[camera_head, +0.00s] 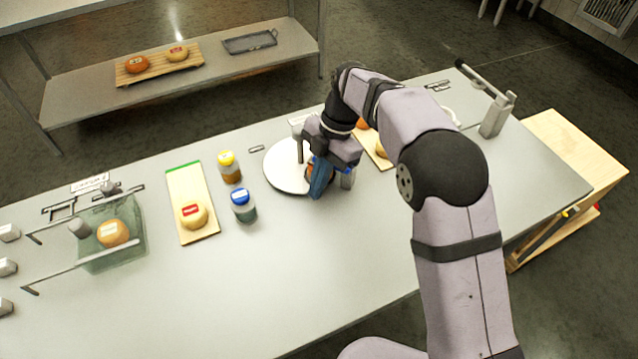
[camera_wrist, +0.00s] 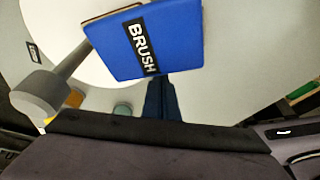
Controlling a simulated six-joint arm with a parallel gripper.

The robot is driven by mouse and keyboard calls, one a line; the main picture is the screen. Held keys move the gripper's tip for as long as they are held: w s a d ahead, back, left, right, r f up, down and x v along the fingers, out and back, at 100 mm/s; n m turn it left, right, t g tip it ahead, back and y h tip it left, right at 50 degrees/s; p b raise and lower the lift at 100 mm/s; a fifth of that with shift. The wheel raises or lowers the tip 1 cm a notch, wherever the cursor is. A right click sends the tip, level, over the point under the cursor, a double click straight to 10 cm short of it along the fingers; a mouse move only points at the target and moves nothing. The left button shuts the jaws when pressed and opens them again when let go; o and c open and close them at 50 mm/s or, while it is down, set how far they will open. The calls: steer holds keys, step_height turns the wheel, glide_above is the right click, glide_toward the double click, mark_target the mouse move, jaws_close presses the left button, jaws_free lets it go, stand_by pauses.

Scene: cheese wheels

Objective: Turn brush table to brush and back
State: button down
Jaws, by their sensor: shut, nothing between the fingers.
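The white round brush table (camera_head: 283,178) sits on the long bench, and part of it fills the upper wrist view (camera_wrist: 60,25). A blue plate lettered BRUSH (camera_wrist: 143,42) stands at its edge in the wrist view. A grey knob on a rod (camera_wrist: 42,92) reaches out from the table to the left. My gripper (camera_head: 320,190) is shut and empty at the table's right edge. Its dark blue fingers (camera_wrist: 162,95) meet the lower edge of the blue plate in the picture; I cannot tell if they touch. My wrist hides part of the table in the head view.
A yellow-capped jar (camera_head: 229,167) and a blue-capped jar (camera_head: 243,206) stand left of the table. Further left are a board with a cheese (camera_head: 194,216) and a clear basin (camera_head: 112,245). Another board with cheeses (camera_head: 383,150) lies right of my gripper. The front bench is clear.

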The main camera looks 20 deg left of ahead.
steer(key=s, duration=0.1)
steer(key=s+a+b, duration=0.1)
steer(key=s, duration=0.1)
steer(key=shift+s+a+f, duration=0.1)
steer(key=shift+s+f, duration=0.05)
steer(key=v, duration=1)
